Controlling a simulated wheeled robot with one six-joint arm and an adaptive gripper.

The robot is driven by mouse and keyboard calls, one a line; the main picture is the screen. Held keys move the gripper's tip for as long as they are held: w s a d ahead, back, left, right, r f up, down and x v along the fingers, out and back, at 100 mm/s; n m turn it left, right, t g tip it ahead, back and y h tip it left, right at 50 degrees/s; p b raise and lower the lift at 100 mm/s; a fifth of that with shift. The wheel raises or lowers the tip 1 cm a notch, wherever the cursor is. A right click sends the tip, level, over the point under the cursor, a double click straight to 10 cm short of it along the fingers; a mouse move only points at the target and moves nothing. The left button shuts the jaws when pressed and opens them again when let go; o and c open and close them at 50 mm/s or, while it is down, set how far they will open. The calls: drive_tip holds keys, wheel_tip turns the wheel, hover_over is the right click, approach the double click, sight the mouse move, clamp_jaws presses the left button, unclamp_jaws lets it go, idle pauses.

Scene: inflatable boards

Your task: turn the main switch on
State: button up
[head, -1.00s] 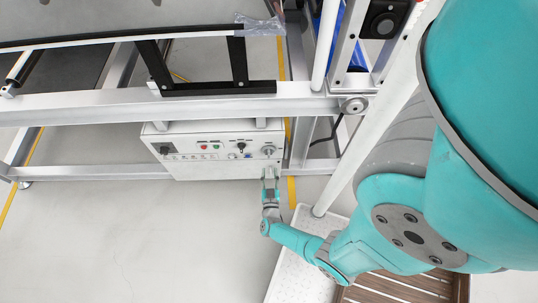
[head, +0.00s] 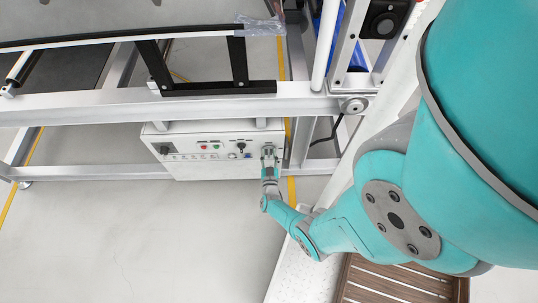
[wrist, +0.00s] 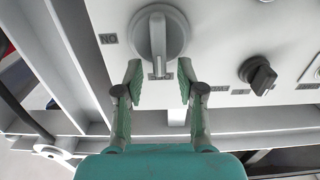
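The main switch is a large grey round rotary knob (wrist: 177,32) on the face of a white control box (head: 212,170). In the wrist view its raised handle bar stands upright in the picture, and an ON label (wrist: 108,39), seen upside down, lies to its left. My gripper (wrist: 160,70) is open, its two fingertips apart on either side of the lower end of the handle, just below the dial. I cannot tell whether they touch the knob. In the head view my gripper (head: 268,154) is at the box's right end and hides most of the switch.
A smaller black knob (wrist: 260,76) sits to the right of the switch in the wrist view. Red and green buttons are on the box's middle. A metal frame beam (head: 200,105) runs above the box. The floor (head: 130,235) in front is clear.

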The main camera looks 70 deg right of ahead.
clamp_jaws()
drive_tip(key=shift+m, duration=0.3)
drive_tip(key=m, duration=0.1)
drive_tip(key=s+m, duration=0.1)
drive_tip(key=m, duration=0.1)
drive_tip(key=shift+d+f+m, duration=0.1)
drive_tip(key=shift+d+m, duration=0.1)
drive_tip(key=shift+m, duration=0.1)
drive_tip(key=shift+s+d+f+m, duration=0.1)
drive_tip(key=shift+s+f+m, duration=0.25)
drive_tip(key=shift+m, duration=1.9)
drive_tip(key=shift+s+d+f+m, duration=0.15)
drive_tip(key=shift+f+m, duration=0.3)
drive_tip(key=shift+m, duration=1.85)
drive_tip(key=shift+s+d+f+m, duration=0.1)
drive_tip(key=shift+s+f+m, duration=0.25)
drive_tip(key=shift+m, duration=1.9)
drive_tip(key=shift+w+a+f, duration=0.1)
